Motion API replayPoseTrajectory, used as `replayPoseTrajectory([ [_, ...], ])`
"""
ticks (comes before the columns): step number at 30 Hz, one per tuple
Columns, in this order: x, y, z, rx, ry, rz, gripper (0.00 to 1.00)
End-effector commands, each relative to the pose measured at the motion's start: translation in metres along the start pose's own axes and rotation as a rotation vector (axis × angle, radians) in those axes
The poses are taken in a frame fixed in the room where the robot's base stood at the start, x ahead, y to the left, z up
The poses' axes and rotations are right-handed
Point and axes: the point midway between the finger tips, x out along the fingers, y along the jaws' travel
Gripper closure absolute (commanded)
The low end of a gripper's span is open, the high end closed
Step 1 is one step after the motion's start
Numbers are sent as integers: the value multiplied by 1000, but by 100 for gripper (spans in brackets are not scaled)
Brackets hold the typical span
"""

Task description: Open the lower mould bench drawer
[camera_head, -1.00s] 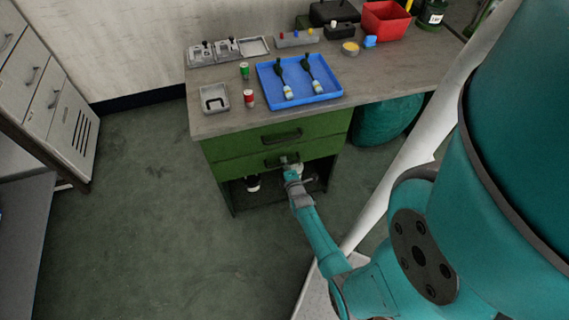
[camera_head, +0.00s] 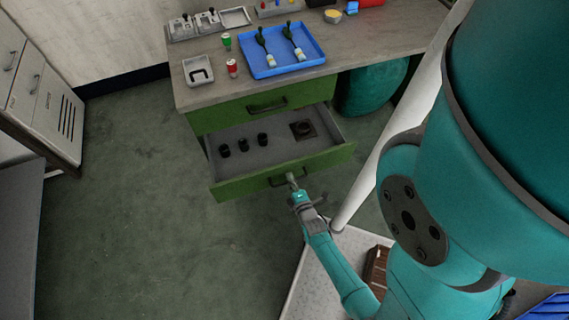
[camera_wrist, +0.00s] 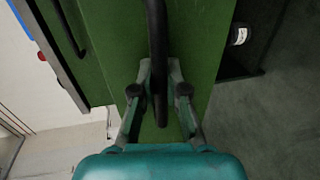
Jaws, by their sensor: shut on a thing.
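The lower drawer (camera_head: 240,187) of the green bench is pulled well out, and its grey inside shows from above. It holds several small dark cylinders (camera_head: 243,145) and a dark square piece with a round hole (camera_head: 303,130). My gripper (camera_head: 293,180) is at the drawer front, shut on its dark bar handle (camera_head: 275,181). In the wrist view the handle (camera_wrist: 156,45) runs between the two fingers (camera_wrist: 160,92), against the green front. The upper drawer (camera_head: 262,108) is closed.
The bench top (camera_head: 205,103) carries a blue tray (camera_head: 262,72) with two brush-like tools, small red and green cans and a grey tray (camera_head: 198,70). A teal bin (camera_head: 372,90) stands under the bench at right. Floor (camera_head: 130,220) left of the drawer is clear.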

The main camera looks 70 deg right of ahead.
Motion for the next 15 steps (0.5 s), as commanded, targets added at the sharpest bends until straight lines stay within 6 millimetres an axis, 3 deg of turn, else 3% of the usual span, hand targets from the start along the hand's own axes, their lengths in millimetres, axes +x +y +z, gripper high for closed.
replayPoseTrajectory([
  [1,-13,-4,0,0,1,-4,100],
  [6,-42,-10,0,0,1,-3,100],
  [15,-68,-15,0,0,1,-1,100],
])
